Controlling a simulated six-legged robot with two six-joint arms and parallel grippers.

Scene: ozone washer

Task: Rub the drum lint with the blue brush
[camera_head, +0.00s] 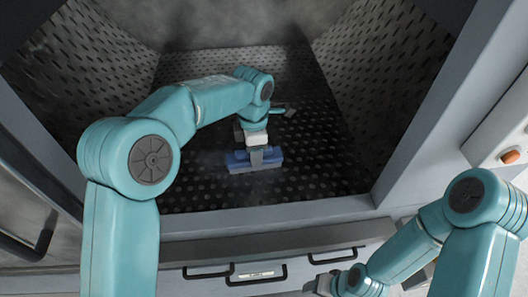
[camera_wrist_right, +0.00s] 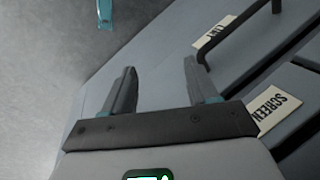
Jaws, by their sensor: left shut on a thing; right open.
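In the head view the blue brush (camera_head: 254,160) is inside the drum (camera_head: 330,150), low over the perforated floor. My left gripper (camera_head: 257,150) is shut on the brush from above. I cannot tell whether the bristles touch the floor. Greyish haze or lint (camera_head: 215,165) shows faintly around the brush; its exact extent is unclear. My right gripper (camera_head: 318,286) is outside the drum, in front of the machine. In the right wrist view its two fingers (camera_wrist_right: 160,90) are apart with nothing between them.
The drum opening has a grey front sill (camera_head: 270,217). An orange button (camera_head: 510,157) is on the right panel. A dark handle (camera_head: 35,240) is at the left.

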